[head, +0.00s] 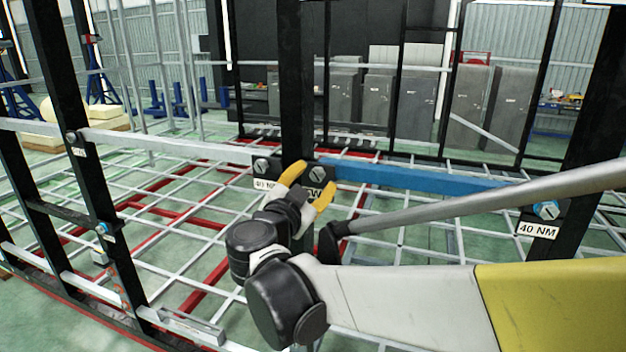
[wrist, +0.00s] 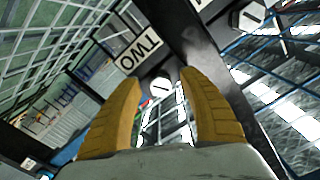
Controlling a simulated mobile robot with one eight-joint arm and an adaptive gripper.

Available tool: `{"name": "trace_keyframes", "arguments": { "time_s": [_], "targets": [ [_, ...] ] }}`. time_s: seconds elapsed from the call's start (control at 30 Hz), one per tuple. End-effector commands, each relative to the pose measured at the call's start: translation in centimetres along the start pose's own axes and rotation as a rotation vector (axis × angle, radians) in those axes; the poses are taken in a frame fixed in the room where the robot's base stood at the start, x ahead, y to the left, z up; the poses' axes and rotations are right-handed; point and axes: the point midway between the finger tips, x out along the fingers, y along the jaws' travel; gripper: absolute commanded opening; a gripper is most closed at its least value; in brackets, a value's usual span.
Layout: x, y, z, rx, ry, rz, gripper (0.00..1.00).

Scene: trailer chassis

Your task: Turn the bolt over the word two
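The bolt over the word TWO (head: 318,173) is a pale, slotted head on the black upright post, at the end of the blue bar. In the wrist view this bolt (wrist: 160,86) shows between my fingertips, beside the upside-down TWO label (wrist: 138,52). In the head view my right finger partly covers that label. My gripper (head: 315,176) is open, its yellow fingers pointing at the bolt. In the wrist view the gripper (wrist: 158,81) has clear space between its fingers. I cannot tell whether they touch the bolt.
A second bolt (head: 262,166) with a 40 NM label (head: 265,185) sits just left on the same post. Another 40 NM bolt (head: 546,210) is on the right post. The blue bar (head: 420,174) runs between posts. Black uprights and the grey bar (head: 170,144) surround the arm.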

Motion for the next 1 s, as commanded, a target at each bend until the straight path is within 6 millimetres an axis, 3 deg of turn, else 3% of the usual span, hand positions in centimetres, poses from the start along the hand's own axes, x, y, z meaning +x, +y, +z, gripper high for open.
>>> {"name": "trace_keyframes", "arguments": {
  "time_s": [0.37,0.8,1.0],
  "targets": [
    [-0.7,-0.1,0.0,-0.001,-0.001,-0.002,0.49],
    [-9.7,-0.1,0.0,-0.001,-0.002,-0.004,0.49],
    [-11.8,0.0,0.0,0.0,-0.001,-0.002,0.49]
  ]
}}
